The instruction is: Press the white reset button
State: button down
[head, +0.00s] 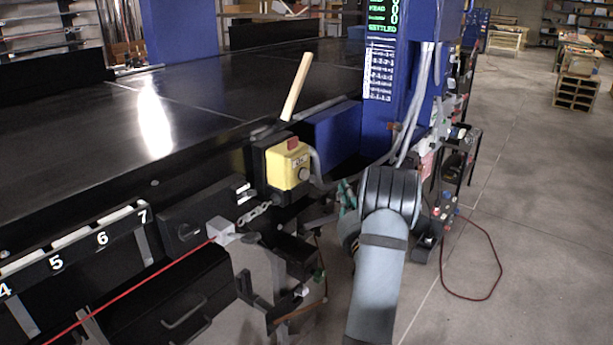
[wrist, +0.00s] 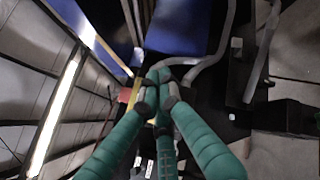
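A yellow control box (head: 286,165) with a red top (head: 293,144) and a round grey knob or button (head: 303,174) on its face is fixed to the conveyor's edge. I cannot tell for sure which part is the white reset button. My gripper (head: 345,196) is to the right of the box and a little lower, mostly hidden behind my arm. In the wrist view, my gripper's green fingers (wrist: 160,78) come together at the tips with nothing seen between them. The yellow box (wrist: 130,97) shows just left of the tips, partly covered by the fingers.
A wooden handle (head: 297,87) stands up behind the box. A blue post (head: 383,110) with a green-lettered display and grey cables is behind my arm. A black unit (head: 203,215) with a chain and a red cord is left. Small coloured buttons (head: 447,209) sit at right.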

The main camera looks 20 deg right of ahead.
aim_at(306, 175)
jog(key=w+a+p, duration=0.4)
jog(key=w, duration=0.3)
jog(key=shift+w+a, duration=0.3)
jog(key=shift+a, duration=0.05)
jog(key=shift+w, duration=0.1)
dwell(1.4)
jog(key=shift+w+a, duration=0.2)
jog(key=shift+w, duration=0.1)
jog(key=shift+w+a+p, duration=0.35)
jog(key=shift+w+p, duration=0.1)
jog(key=shift+p, duration=0.1)
dwell(0.7)
dwell(0.3)
jog(key=shift+s+d+b, duration=0.4)
jog(key=shift+s+d, duration=0.1)
jog(key=shift+s, duration=0.3)
jog(key=shift+s, duration=0.1)
